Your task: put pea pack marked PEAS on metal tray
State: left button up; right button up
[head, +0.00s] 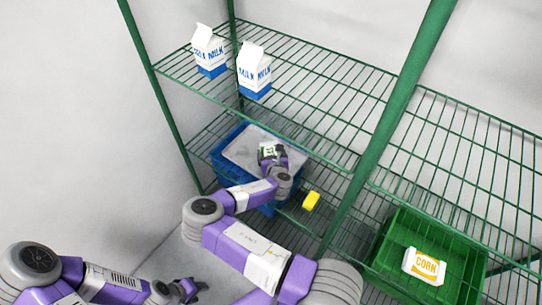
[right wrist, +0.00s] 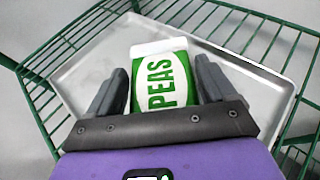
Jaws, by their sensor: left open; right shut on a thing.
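The pea pack (head: 267,152), green and white, is held between the fingers of my right gripper (head: 272,158). In the right wrist view the pack (right wrist: 160,82) shows its PEAS label and sits between both dark fingers (right wrist: 160,88). In the right wrist view the tray (right wrist: 85,80) spreads out behind the pack. I cannot tell whether the pack touches it. My left gripper (head: 190,291) is open and empty at the bottom left, far from the tray.
Two milk cartons (head: 209,52) (head: 255,72) stand on the upper wire shelf. A blue crate (head: 222,143) shows around the tray. A yellow object (head: 311,201) lies right of my right arm. A green crate (head: 386,262) holds a corn pack (head: 424,265). A green post (head: 385,125) rises between.

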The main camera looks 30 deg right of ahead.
jog(key=shift+r, duration=0.1)
jog(key=o, duration=1.1)
jog(key=shift+s+a+r, duration=0.15)
jog(key=shift+s, duration=0.2)
jog(key=p+v, duration=0.3)
jog(key=v, duration=0.8)
jog(key=shift+s+r, duration=0.1)
jog(key=shift+s, duration=0.05)
